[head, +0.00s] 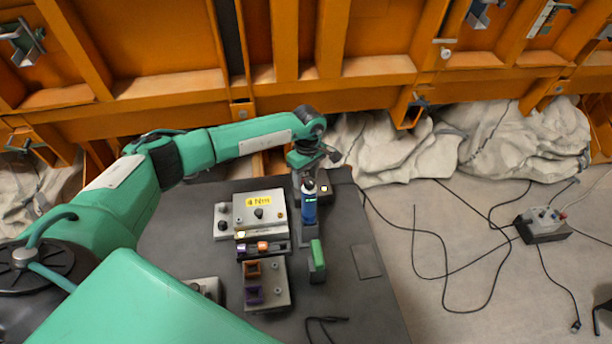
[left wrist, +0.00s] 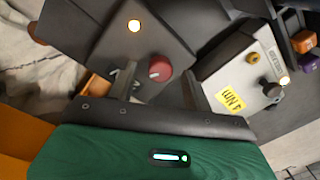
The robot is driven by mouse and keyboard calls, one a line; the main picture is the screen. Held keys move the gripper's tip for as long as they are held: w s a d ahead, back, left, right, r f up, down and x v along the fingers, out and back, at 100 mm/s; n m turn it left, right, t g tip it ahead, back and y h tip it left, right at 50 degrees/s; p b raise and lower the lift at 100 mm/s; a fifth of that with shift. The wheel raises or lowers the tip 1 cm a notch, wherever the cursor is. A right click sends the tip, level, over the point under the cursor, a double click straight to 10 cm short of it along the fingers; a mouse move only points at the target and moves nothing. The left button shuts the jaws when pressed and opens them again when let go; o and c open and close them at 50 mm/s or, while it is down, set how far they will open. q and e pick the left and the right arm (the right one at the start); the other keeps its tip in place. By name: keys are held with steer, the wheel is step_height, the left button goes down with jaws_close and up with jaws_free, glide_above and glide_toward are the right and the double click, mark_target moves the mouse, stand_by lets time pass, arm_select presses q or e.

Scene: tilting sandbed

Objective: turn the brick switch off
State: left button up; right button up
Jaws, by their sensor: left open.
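The brick-red round knob (left wrist: 160,68) stands on a dark panel in the left wrist view. In the head view my left wrist (head: 305,152) hangs over the far right of the dark table (head: 365,315), and the knob and fingertips are hidden. My right gripper is not in view.
A pale box with a yellow label (head: 259,200) stands left of my wrist. Nearer are orange and purple blocks (head: 253,269). A blue cylinder (head: 309,208) and a green-topped block (head: 317,255) are close by. Cables (head: 440,275) lie on the floor at right.

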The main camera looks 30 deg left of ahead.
arm_select(q)
steer(key=shift+f, duration=0.55)
steer(key=c, duration=1)
steer(key=shift+o, duration=0.2)
